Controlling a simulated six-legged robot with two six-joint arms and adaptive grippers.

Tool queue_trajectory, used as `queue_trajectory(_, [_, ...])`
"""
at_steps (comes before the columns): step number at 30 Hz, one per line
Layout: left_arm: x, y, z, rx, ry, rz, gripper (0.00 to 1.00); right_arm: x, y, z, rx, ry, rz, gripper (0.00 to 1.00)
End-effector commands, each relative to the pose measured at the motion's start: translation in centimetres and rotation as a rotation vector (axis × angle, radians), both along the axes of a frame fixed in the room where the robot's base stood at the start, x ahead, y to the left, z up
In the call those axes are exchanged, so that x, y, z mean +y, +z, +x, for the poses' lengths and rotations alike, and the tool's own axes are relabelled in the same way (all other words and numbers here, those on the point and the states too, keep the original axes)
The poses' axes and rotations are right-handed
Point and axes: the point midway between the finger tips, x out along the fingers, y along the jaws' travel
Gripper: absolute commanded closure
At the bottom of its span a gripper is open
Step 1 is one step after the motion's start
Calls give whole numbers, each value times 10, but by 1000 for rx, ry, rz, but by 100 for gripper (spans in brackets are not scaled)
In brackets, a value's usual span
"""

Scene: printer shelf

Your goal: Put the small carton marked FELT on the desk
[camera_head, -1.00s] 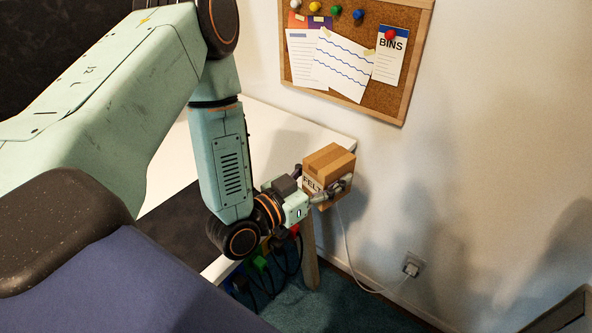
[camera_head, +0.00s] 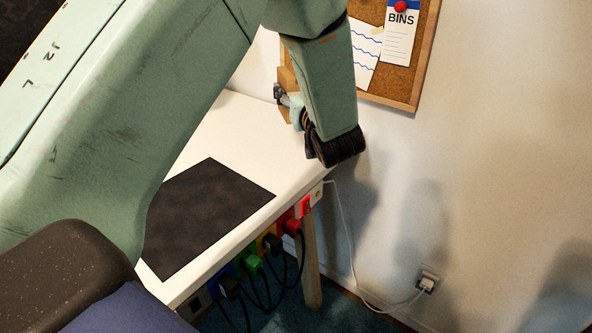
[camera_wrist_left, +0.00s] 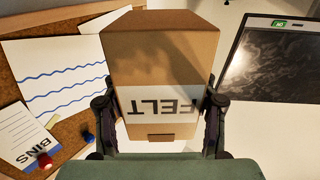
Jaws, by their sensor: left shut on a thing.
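The small brown carton (camera_head: 286,78) is mostly hidden behind my left arm in the head view, at the far end of the white desk (camera_head: 245,125). In the left wrist view the carton (camera_wrist_left: 160,50) shows a white label reading FELT upside down. My left gripper (camera_head: 284,97) is shut on it; in the wrist view its fingers (camera_wrist_left: 160,100) press on both sides of the carton. I cannot tell whether the carton's bottom touches the desk. My right gripper is out of view.
A dark mat (camera_head: 208,215) lies on the desk, with bare white surface around it. A corkboard (camera_head: 405,85) with pinned papers hangs on the wall behind. Coloured plugs and cables (camera_head: 270,244) hang along the desk's front edge. A wall socket (camera_head: 428,280) is lower right.

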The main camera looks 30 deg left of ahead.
Motion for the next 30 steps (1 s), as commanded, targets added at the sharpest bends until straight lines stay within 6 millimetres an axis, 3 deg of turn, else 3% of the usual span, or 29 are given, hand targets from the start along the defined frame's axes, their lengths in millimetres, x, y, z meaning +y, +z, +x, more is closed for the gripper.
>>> queue_trajectory(1, [-1, -2, 0, -7, 43, 2, 79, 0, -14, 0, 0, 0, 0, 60])
queue_trajectory(6, [-5, 0, -7, -3, 177, 2, 79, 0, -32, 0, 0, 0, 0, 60])
queue_trajectory(14, [-11, -4, -14, 2, 252, 2, 79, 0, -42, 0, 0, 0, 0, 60])
queue_trajectory(21, [-10, -41, -14, 4, 253, 1, 79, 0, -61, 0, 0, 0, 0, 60])
queue_trajectory(30, [-10, -74, -14, 3, 254, 2, 79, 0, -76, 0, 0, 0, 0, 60])
